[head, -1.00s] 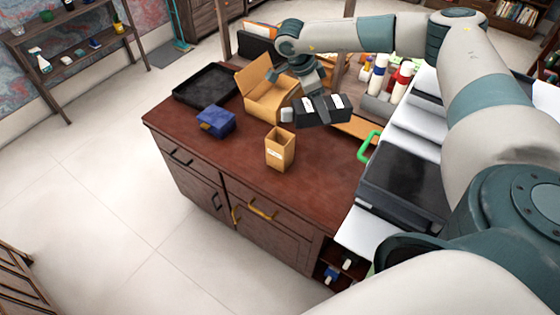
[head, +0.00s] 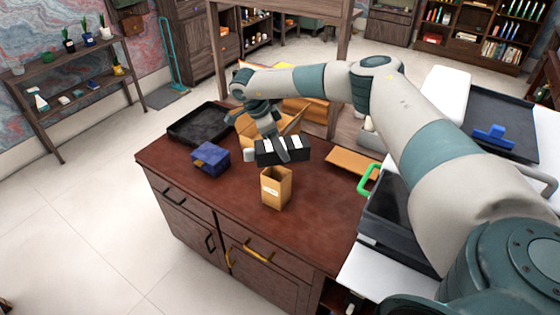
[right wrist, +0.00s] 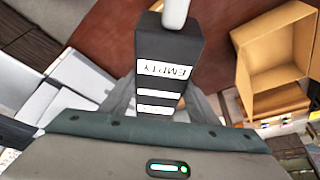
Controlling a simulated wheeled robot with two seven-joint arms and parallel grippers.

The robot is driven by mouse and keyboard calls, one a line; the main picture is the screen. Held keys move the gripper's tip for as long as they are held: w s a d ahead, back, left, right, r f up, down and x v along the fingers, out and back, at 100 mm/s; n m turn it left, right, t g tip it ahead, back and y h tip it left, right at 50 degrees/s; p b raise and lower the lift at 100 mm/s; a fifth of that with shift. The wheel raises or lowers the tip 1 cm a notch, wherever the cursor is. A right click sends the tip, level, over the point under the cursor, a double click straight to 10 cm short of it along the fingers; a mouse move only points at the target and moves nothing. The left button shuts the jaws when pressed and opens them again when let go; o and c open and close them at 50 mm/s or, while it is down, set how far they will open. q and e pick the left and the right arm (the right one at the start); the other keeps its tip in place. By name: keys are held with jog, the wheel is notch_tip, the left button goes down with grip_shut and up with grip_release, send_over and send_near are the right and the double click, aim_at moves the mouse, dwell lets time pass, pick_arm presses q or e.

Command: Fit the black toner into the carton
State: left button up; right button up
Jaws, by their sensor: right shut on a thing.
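The black toner (head: 296,149) is a dark block with white labels and a pale end. In the right wrist view the toner (right wrist: 169,50) shows a label reading "EMPTY". My right gripper (head: 281,152) is shut on it and holds it above the desk. A small, open-topped tan carton (head: 275,190) with a white label stands upright just below the toner in the head view. A larger cardboard carton (head: 256,124) with open flaps stands behind, partly hidden by my gripper. It also shows in the right wrist view (right wrist: 272,62). My left gripper is out of view.
A blue box (head: 211,158) sits on the brown desk (head: 229,190), left of the small carton. A black tray (head: 200,124) lies at the back left. A green handle (head: 369,178) and a dark printer-like unit (head: 394,222) stand at right. The desk front is clear.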

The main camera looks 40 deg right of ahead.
aim_at(280, 158)
dwell(0.3)
notch_tip(280, 158, down, 3)
jog(key=shift+f+b, duration=0.2)
jog(key=shift+b, duration=0.8)
jog(key=shift+w+f, duration=0.1)
jog(key=shift+f, duration=0.2)
jog(key=shift+f, duration=0.1)
jog(key=shift+f+b, duration=0.35)
jog(key=shift+b, duration=0.05)
jog(key=shift+f, duration=0.15)
